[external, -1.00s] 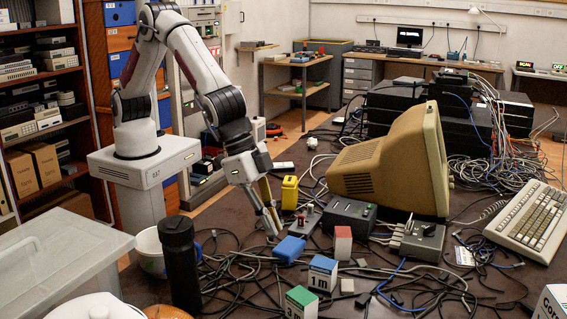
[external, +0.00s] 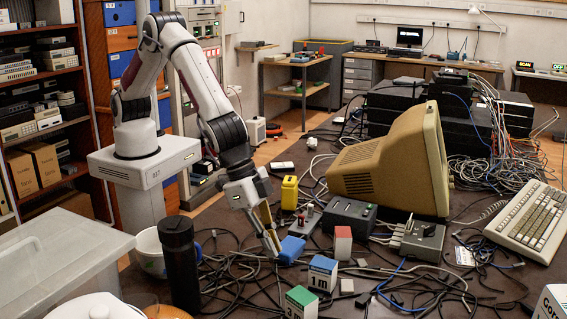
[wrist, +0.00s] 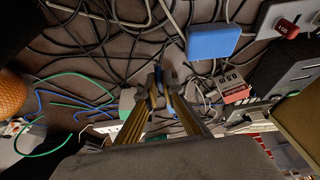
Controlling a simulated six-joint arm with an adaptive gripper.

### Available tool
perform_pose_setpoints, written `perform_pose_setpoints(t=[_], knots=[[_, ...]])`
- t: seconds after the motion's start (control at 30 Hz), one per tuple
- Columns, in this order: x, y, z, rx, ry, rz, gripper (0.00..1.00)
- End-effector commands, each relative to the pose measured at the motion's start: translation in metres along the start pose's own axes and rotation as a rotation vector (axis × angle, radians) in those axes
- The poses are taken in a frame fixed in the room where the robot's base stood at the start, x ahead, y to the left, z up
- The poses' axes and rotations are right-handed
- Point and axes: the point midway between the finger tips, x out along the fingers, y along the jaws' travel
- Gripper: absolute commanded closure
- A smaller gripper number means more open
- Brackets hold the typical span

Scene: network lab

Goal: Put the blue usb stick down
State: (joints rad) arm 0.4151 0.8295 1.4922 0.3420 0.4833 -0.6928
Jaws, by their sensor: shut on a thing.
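My gripper (external: 271,246) reaches down close to the tabletop, just left of a larger blue block (external: 290,249). Only a little of the stick shows between and beyond the tips. I cannot make the stick out in the external view, and cannot tell whether it touches the table. The larger blue block also shows in the wrist view (wrist: 212,41), apart from the fingertips.
Black cables lie all around under my gripper. A black cylinder (external: 180,262) and a white mug (external: 150,252) stand to the left. A red-and-white block (external: 343,243), a blue-and-white block (external: 322,273) and a yellow block (external: 290,189) stand nearby.

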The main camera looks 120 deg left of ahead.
Motion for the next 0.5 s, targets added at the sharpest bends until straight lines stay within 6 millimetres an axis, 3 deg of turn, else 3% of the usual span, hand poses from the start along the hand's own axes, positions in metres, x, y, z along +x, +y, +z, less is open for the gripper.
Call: perform_pose_setpoints(t=[0.5], knots=[[0.0091,0.0001,0.0037,0.0,0.0,0.0,1.0]])
